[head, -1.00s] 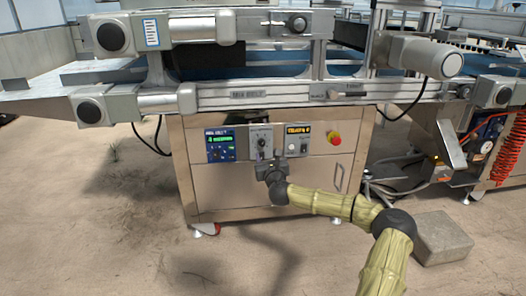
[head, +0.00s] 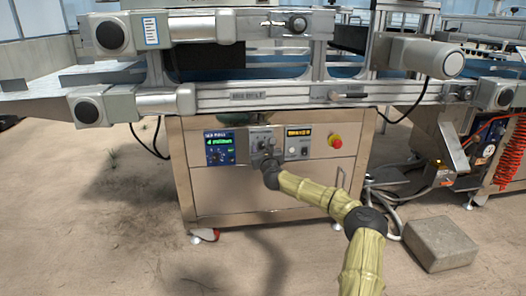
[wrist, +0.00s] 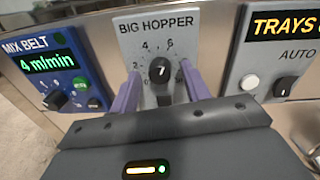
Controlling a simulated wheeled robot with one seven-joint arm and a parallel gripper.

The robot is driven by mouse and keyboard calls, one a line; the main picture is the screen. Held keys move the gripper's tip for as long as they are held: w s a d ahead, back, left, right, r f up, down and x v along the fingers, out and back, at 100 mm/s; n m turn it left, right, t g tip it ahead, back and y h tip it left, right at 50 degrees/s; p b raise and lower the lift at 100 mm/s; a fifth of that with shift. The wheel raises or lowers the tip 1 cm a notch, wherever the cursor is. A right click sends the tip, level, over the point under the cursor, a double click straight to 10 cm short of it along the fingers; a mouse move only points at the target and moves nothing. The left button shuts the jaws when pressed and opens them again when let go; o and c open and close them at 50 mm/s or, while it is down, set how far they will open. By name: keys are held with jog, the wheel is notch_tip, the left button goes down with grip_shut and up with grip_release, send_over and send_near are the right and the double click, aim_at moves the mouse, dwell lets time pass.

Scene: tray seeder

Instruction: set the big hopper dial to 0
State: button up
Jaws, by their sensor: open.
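The big hopper dial (wrist: 160,70) is a black round knob on a grey panel (wrist: 192,24) marked BIG HOPPER. Its white mark points up and slightly right, between the 4 and the 6. The 0 is at the lower left of the scale. My gripper (wrist: 159,72) is open, with one purple finger on each side of the dial. I cannot tell whether the fingers touch it. In the head view my gripper (head: 266,149) is at the panel front and hides most of the dial.
Left of the dial is the blue MIX BELT panel (wrist: 48,62), reading 4 m/min, with small knobs. A red stop button (head: 336,141) is further right. A concrete block (head: 440,245) lies on the floor.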

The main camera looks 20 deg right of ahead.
jog(key=c, duration=1)
